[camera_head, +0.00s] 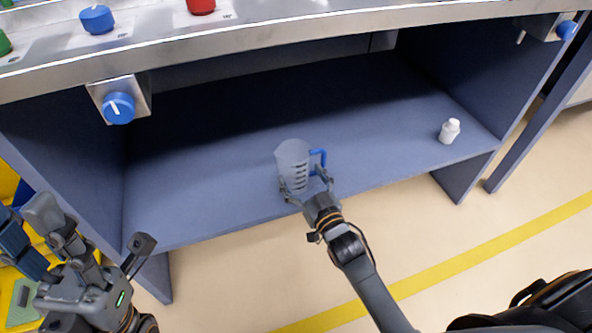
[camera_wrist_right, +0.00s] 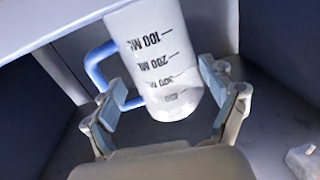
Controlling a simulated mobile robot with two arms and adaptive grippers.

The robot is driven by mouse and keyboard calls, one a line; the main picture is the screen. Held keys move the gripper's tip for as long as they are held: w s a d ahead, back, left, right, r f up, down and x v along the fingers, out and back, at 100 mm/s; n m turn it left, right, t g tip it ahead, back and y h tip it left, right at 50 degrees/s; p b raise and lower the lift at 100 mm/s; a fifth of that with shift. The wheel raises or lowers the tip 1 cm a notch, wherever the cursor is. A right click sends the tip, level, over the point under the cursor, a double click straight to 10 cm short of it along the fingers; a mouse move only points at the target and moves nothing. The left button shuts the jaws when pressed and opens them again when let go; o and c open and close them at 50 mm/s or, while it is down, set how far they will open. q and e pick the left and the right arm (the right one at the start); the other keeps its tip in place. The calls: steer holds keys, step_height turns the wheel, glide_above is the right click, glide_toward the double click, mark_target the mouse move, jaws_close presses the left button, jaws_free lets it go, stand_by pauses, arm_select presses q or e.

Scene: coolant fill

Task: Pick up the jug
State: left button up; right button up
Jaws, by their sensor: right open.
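The jug (camera_head: 293,163) is a translucent measuring jug with a blue handle (camera_head: 318,158), upright on the lower shelf near its front edge. My right gripper (camera_head: 308,188) is open, with its fingers around the front of the jug. In the right wrist view the white jug (camera_wrist_right: 158,62) with dark volume marks stands between the two open fingers (camera_wrist_right: 165,105). The blue handle is beside the left finger there; whether they touch, I cannot tell. My left gripper (camera_head: 92,240) is at the lower left, away from the jug, with its fingers apart and empty.
A small white bottle (camera_head: 449,131) stands at the right of the shelf (camera_head: 215,190). A metal counter (camera_head: 260,38) with coloured knobs overhangs the shelf. Side panels close in the shelf at left and right. The shelf is bare between jug and bottle.

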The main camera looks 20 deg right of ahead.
steer(key=w, duration=0.2)
steer(key=w+b, duration=0.1)
steer(key=shift+w+a+f, duration=0.2)
steer(key=shift+a+f, duration=0.05)
steer(key=shift+c, duration=0.2)
steer(key=c, duration=0.9)
steer(key=shift+r, duration=0.2)
steer(key=shift+c, duration=0.2)
